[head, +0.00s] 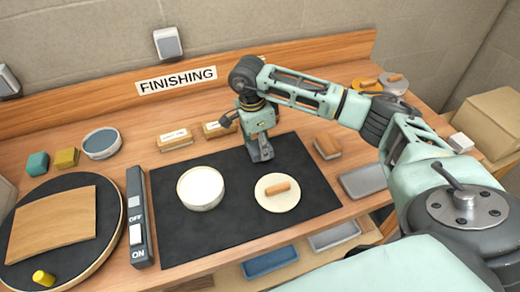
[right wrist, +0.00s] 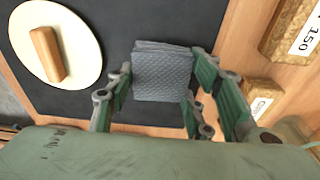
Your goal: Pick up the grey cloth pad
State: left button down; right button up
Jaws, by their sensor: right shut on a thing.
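The grey cloth pad (right wrist: 162,72), a folded, textured square, is between the green fingers of my right gripper (right wrist: 165,90) in the right wrist view. The fingers are shut on it from both sides. In the head view my right gripper (head: 260,152) points down at the back edge of the black mat (head: 240,225). The pad is hard to make out from the gripper there. I cannot tell whether the pad touches the mat. My left gripper is not in view.
On the mat stand a white tub (head: 201,188) and a cream disc (head: 278,203) with a wooden handle. Labelled blocks (head: 174,140) lie behind. A turntable (head: 85,250) with a bent wooden sheet and a switch box (head: 138,225) are left. A grey tray (head: 362,181) is right.

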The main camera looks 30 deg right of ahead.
jog(key=r, duration=0.1)
jog(key=b, duration=0.1)
jog(key=d+r, duration=0.1)
jog(key=shift+s+d+r, duration=0.1)
jog(key=shift+s+r, duration=0.2)
jog(key=shift+s, duration=0.05)
jog(key=s+d+r+b, duration=0.3)
jog(key=s+d+r, duration=0.3)
jog(key=s+d, duration=0.1)
jog(key=shift+s+d+r, duration=0.15)
jog(key=shift+d+r, duration=0.05)
jog(key=shift+r, duration=0.1)
